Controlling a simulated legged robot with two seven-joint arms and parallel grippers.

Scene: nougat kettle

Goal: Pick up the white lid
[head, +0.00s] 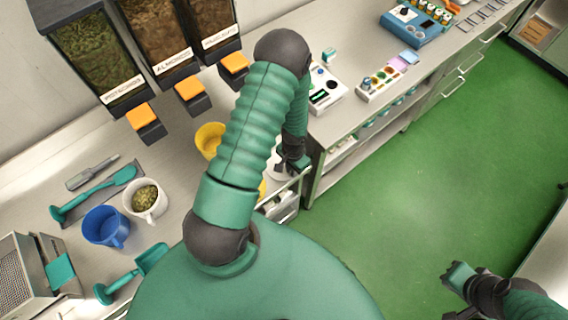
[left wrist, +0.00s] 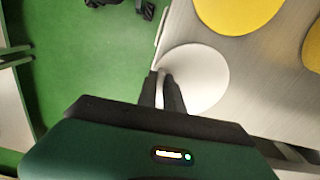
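The white lid (left wrist: 203,78) lies at the edge of the metal counter in the left wrist view. In the head view only a small part of the lid (head: 277,168) shows, behind my left arm. My left gripper (left wrist: 162,80) is at the lid's edge, its two dark fingers close together with a thin white strip of the lid between them. In the head view the left gripper (head: 294,162) is partly hidden by its own arm. My right gripper (head: 456,290) is over the green floor at the lower right, away from the counter; its fingers are unclear.
A blue mug (head: 105,227), a white cup (head: 146,201) of green bits and teal scoops (head: 130,274) are on the left. Ingredient dispensers (head: 95,55) line the wall.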

